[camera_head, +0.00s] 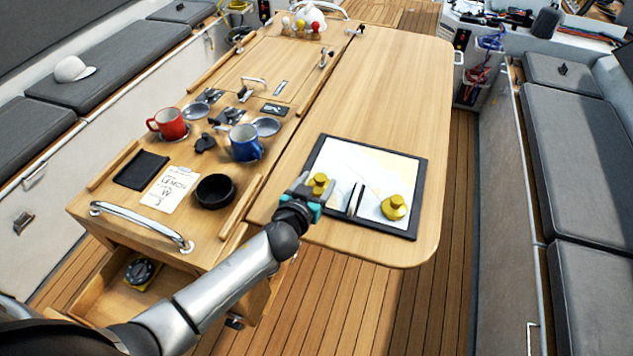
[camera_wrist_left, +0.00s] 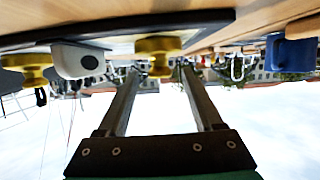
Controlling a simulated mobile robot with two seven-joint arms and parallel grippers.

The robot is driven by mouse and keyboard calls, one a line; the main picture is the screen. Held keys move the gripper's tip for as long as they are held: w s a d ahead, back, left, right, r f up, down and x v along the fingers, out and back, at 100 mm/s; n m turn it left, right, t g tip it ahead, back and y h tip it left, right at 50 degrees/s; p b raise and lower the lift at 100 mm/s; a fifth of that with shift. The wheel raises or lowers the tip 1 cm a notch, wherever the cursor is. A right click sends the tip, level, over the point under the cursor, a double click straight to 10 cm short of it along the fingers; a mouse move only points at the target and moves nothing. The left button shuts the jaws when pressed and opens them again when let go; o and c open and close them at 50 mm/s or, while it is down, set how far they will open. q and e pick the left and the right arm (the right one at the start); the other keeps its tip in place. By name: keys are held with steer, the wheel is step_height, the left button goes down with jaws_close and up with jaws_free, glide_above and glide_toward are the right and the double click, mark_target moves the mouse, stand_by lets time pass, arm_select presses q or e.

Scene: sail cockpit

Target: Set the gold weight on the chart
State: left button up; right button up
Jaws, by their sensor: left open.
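The chart (camera_head: 365,168) is a pale sheet on a dark-edged board near the table's front right. One gold weight (camera_head: 395,207) stands toward its front right corner. A second gold weight (camera_head: 319,181) stands near its left edge, just beyond my left gripper (camera_head: 309,192). My left gripper is open. In the left wrist view, which looks upside down, its two fingers (camera_wrist_left: 160,80) point at the nearer gold weight (camera_wrist_left: 158,52), in line with the gap. Whether the fingers flank it is unclear. The other gold weight (camera_wrist_left: 28,66) shows at the left. My right gripper is out of view.
A slim dark and pale upright object (camera_head: 356,199) stands on the chart between the weights. A blue mug (camera_head: 245,143), red mug (camera_head: 170,123), black bowl (camera_head: 214,191) and note card (camera_head: 170,189) lie left. An open drawer (camera_head: 110,290) is below. The table's far right is clear.

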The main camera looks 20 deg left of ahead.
arm_select(q)
steer(key=shift+r, duration=0.25)
steer(key=v, duration=1.2)
steer(key=shift+p, duration=0.4)
steer(key=shift+a+f, duration=0.1)
